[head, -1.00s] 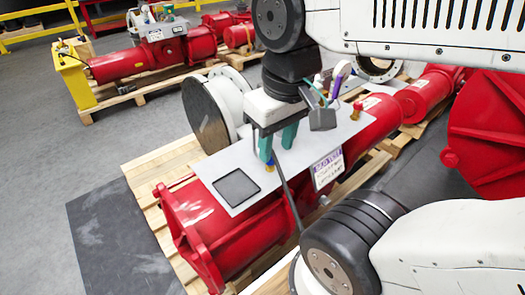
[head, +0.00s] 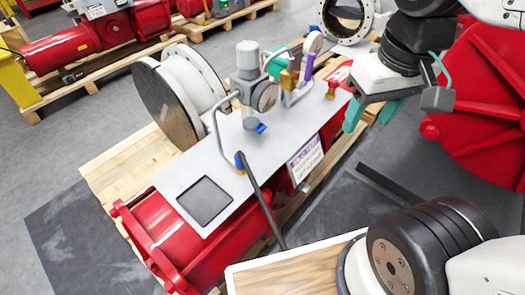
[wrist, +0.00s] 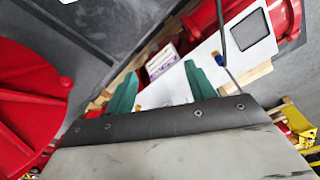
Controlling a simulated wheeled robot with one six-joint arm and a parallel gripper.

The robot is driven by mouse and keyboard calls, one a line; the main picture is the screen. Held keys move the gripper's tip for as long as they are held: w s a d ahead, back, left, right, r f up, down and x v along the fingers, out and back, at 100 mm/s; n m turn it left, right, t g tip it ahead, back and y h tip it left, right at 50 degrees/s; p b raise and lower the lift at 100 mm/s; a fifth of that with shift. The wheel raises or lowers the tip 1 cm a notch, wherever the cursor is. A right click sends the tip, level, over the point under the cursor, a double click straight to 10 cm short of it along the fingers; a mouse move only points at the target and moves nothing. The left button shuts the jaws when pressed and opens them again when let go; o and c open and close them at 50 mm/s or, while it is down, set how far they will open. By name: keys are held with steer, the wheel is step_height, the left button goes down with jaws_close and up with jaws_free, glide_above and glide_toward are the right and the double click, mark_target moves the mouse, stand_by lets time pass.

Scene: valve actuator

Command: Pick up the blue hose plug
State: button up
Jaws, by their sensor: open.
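The blue hose plug (head: 240,161) is at the upper end of a dark hose (head: 264,200), by the front edge of the grey plate (head: 175,180) on the red actuator. A second small blue part (head: 261,129) shows below the gauge. My gripper (head: 372,113) has teal fingers, is open and empty, and is to the right of the plug, beyond the plate's right side. In the wrist view my gripper (wrist: 162,70) has its fingers apart with nothing held. A small blue spot by the hose (wrist: 221,35) there may be the plug, but it is too small to be sure.
A gauge and filter assembly (head: 262,92) with a bent grey tube stands on the plate, left of my gripper. A dark square pad (head: 204,201) lies at the plate's near end. A large red flanged body (head: 480,100) stands at right. A white sign (head: 305,160) hangs at the plate's front.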

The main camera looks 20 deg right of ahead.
steer(key=w+a+f+n, duration=0.2)
steer(key=w+a+f, duration=0.25)
steer(key=w, duration=0.45)
steer(key=n+g, duration=0.1)
steer(key=n, duration=0.3)
glide_above(239, 153)
steer(key=f, duration=1.3)
steer(key=shift+w+d, duration=0.1)
steer(key=shift+d, duration=0.25)
steer(key=f, duration=0.8)
steer(key=shift+a+f, duration=0.1)
steer(key=shift+a, duration=0.25)
steer(key=c, duration=1.2)
